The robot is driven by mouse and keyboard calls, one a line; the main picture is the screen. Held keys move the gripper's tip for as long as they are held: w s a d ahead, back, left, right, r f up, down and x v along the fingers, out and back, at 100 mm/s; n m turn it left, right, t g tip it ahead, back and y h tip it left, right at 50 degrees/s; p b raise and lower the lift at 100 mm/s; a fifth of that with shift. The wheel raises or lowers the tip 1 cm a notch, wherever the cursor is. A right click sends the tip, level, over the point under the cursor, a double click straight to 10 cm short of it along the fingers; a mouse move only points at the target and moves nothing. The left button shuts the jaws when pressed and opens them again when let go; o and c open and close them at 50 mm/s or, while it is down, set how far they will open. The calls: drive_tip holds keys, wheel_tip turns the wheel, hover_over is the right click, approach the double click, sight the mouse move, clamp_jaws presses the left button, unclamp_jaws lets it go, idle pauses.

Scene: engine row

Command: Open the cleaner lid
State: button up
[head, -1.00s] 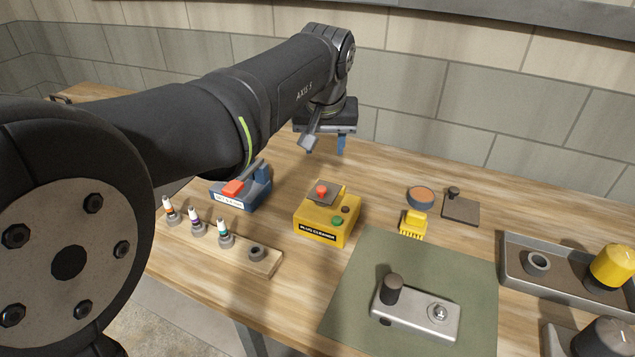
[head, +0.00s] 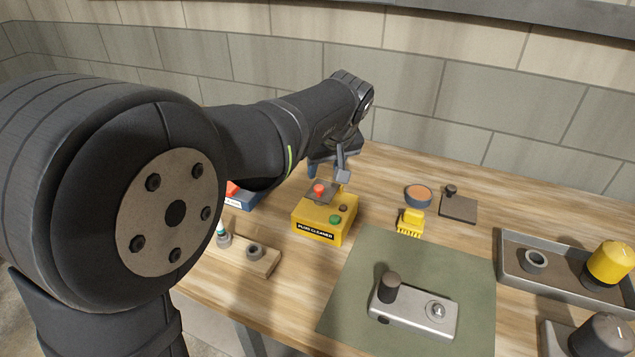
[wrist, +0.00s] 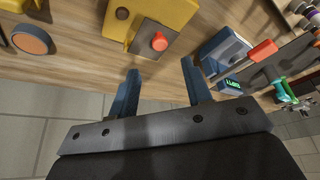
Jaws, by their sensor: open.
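The plug cleaner (head: 325,222) is a yellow box with a black label on its front, standing on the bench in the middle of the head view. Its lid (head: 325,195) is a dark plate on top with a red knob (head: 319,188), and it lies closed as far as I can see. In the wrist view the lid (wrist: 146,36) and red knob (wrist: 159,41) show just beyond the fingertips. My gripper (wrist: 160,69) is open and empty, behind the cleaner and apart from the knob. The arm partly hides it in the head view.
A blue device with a red lever (wrist: 225,55) stands close by, left of the cleaner in the head view. A wooden plug rack (head: 250,256) is in front. A yellow brush (head: 410,222), a round orange-topped dish (head: 419,195) and a green mat (head: 360,290) lie to the right.

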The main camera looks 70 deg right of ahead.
sight(319, 187)
drive_tip(key=x, duration=0.8)
drive_tip(key=shift+c, duration=0.5)
clamp_jaws()
